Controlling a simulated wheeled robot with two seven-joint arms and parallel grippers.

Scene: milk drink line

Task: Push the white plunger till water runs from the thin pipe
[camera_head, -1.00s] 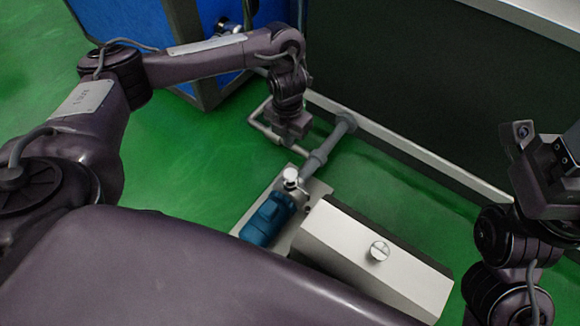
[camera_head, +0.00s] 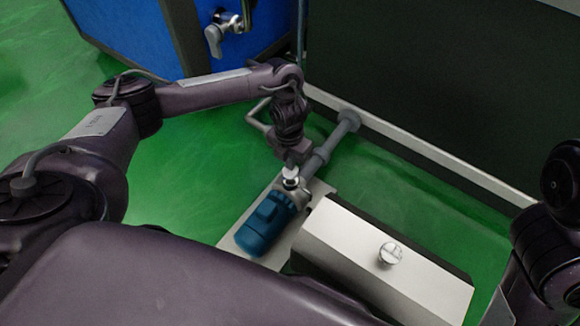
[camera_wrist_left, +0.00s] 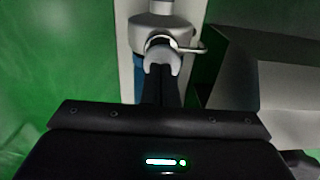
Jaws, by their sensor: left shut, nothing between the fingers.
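The white plunger (camera_head: 290,172) sits on top of the pump, at the end of the blue motor (camera_head: 262,222). My left gripper (camera_head: 295,158) is shut and empty, pointing down right above the plunger. I cannot tell whether it touches. In the left wrist view, the shut fingers (camera_wrist_left: 161,85) reach toward a pale rounded piece (camera_wrist_left: 162,58) and a thin bent metal pipe (camera_wrist_left: 190,47) on the pump. The fingers hide part of the pump there. I see no running water. My right gripper is not in view; only part of my right arm shows at the right edge.
A steel box (camera_head: 350,250) with a round knob (camera_head: 390,253) stands right of the pump. A thick grey pipe (camera_head: 330,143) runs from the pump to the dark wall unit (camera_head: 420,90). A blue tank (camera_head: 185,40) with a tap stands behind. Green floor lies clear to the left.

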